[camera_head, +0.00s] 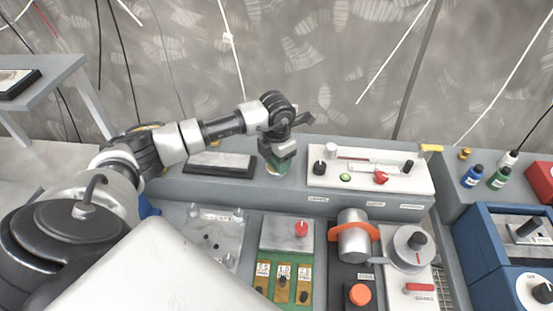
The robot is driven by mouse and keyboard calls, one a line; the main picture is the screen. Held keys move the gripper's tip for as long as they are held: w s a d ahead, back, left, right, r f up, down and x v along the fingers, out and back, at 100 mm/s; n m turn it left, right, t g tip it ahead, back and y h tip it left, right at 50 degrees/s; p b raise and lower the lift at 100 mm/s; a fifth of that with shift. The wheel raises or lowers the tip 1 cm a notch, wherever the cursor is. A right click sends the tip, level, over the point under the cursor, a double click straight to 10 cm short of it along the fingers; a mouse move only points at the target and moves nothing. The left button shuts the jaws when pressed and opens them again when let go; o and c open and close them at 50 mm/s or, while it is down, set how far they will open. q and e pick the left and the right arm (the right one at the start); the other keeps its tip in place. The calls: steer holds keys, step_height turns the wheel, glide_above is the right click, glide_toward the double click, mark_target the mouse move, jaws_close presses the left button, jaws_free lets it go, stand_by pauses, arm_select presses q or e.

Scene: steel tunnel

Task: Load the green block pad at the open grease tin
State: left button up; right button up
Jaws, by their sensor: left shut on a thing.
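My left arm reaches in from the left, and its gripper (278,149) points down over the back ledge of the bench. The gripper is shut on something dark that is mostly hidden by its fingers. A small green patch (283,167) shows right under the fingertips, at a pale round rim. I cannot tell whether this green is the block pad or part of the tin, nor whether they touch. An open grease tin is not clearly visible elsewhere; the gripper may cover it. My right gripper is not in view.
A white control panel (329,179) with knobs stands just right of the gripper. A dark-framed plate (221,162) lies to its left. In front are a red-knobbed plate (280,237), a cylinder with an orange band (353,244) and a dial (408,254). Small bottles (472,176) stand at right.

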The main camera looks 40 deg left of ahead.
arm_select(q)
steer(key=shift+s, duration=0.1)
stand_by(0.5)
steer(key=shift+r+p, duration=2.2)
steer(key=shift+r, duration=1.3)
